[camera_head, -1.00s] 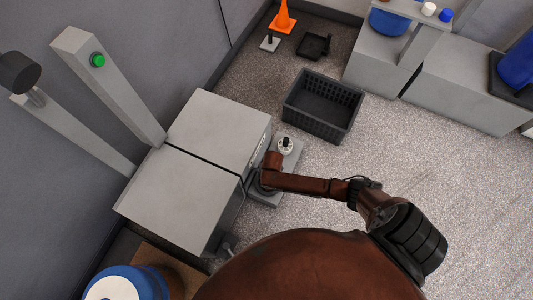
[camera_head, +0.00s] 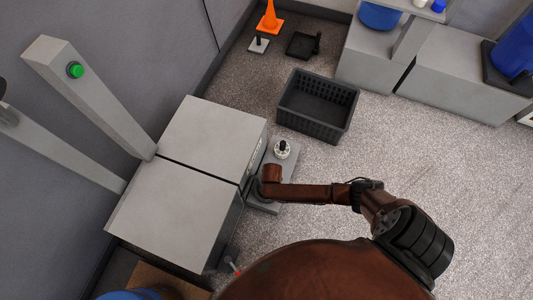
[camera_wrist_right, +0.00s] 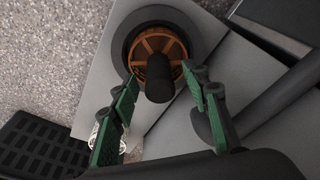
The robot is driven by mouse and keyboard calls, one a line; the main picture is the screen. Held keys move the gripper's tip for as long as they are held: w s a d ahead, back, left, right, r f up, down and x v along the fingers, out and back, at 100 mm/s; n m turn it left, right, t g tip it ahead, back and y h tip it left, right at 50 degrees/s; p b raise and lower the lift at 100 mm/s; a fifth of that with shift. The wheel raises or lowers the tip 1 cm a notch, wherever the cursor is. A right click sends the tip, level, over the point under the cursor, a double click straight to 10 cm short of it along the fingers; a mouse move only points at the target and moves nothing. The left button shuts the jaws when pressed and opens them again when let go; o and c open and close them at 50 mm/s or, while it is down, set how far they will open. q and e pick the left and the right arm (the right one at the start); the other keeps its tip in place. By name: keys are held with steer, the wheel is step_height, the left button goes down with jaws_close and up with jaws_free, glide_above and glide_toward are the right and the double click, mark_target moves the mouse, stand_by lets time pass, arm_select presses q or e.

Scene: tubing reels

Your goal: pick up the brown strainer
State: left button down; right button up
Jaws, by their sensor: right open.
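The brown strainer (camera_wrist_right: 152,42) is a round, spoked orange-brown disc with a black knob (camera_wrist_right: 159,78). In the right wrist view it sits inside a dark ring on a grey base. My right gripper (camera_wrist_right: 162,82) is open, its green-padded fingers on either side of the knob with gaps visible. In the head view my right arm reaches to the grey base beside the cabinets; the arm hides the strainer and its gripper cannot be made out there. My left gripper is not in view.
A pale round piece with a black knob (camera_head: 282,149) stands on the same base (camera_head: 262,207). A black crate (camera_head: 318,104) lies beyond it on the floor. Two grey cabinets (camera_head: 178,210) stand left. An orange cone (camera_head: 269,18) and a black tray (camera_head: 302,46) are at the back.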

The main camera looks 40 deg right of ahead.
steer(key=shift+c, duration=0.2)
jaws_close()
stand_by(0.3)
